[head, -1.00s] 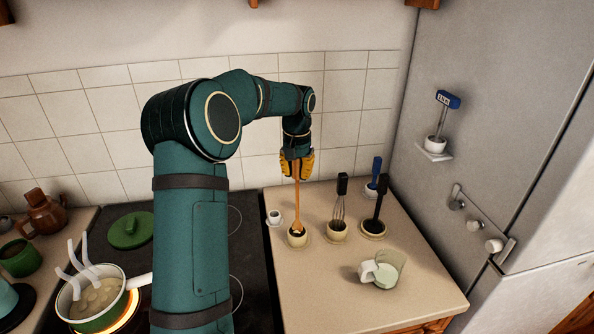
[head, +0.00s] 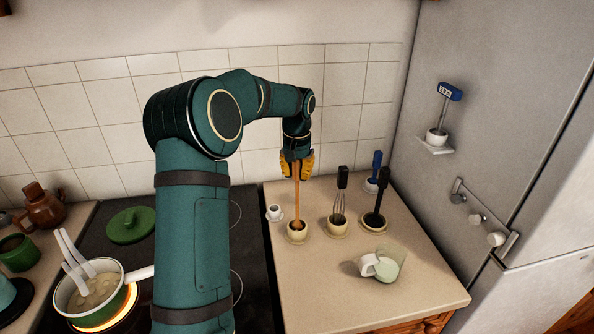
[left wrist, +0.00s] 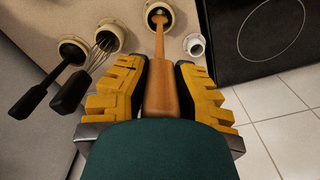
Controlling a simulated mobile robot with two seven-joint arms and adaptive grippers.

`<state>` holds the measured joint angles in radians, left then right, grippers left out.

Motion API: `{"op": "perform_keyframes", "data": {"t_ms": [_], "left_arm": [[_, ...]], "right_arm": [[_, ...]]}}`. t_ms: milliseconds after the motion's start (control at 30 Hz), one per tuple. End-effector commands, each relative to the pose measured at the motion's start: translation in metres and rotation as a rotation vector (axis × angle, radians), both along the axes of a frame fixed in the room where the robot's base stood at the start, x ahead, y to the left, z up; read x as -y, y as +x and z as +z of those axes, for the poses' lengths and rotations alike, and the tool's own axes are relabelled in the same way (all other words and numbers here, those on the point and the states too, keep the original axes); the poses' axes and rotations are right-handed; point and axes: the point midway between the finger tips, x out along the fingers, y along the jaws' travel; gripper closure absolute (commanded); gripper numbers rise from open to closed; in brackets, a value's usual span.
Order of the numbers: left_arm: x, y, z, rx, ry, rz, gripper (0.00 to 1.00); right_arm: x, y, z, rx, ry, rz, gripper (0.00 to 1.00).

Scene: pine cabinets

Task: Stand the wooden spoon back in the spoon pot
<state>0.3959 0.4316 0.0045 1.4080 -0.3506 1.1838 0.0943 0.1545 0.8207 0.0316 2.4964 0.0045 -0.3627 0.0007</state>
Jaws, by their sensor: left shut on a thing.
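My left gripper (head: 297,164) is shut on the upper part of the wooden spoon (head: 297,199), above the counter. The spoon hangs nearly upright with its head down. Its lower end is inside the mouth of the cream spoon pot (head: 297,237); I cannot tell whether it touches the bottom. In the left wrist view the spoon (left wrist: 160,93) runs between the yellow fingers (left wrist: 162,72) to the pot (left wrist: 149,19) at the top. My right gripper is not in view.
A whisk (head: 340,206) and a black-handled tool (head: 378,203) stand in holders right of the pot. A small white cup (head: 274,212) is close on its left. A saucepan (head: 88,298) sits on a glowing burner.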

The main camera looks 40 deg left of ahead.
Motion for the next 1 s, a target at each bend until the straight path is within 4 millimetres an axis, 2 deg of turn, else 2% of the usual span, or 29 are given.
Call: {"op": "perform_keyframes", "data": {"t_ms": [267, 300, 367, 767, 867, 1000], "left_arm": [[0.000, 0.000, -0.008, 0.000, 0.000, 0.000, 1.00], [0.000, 0.000, -0.009, 0.000, 0.000, 0.000, 0.71], [0.000, 0.000, -0.008, 0.001, 0.000, 0.000, 0.51], [0.000, 0.000, -0.002, 0.002, 0.001, 0.000, 0.51], [0.000, 0.001, 0.010, 0.004, 0.001, 0.000, 0.51], [0.000, 0.001, 0.037, 0.005, 0.002, 0.000, 0.51]], "right_arm": [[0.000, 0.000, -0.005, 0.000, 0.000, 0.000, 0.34], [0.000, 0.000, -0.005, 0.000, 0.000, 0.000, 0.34], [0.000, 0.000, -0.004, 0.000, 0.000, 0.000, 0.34], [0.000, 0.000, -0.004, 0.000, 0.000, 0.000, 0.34], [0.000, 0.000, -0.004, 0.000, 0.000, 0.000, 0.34], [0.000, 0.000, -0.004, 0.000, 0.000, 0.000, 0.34]]}}
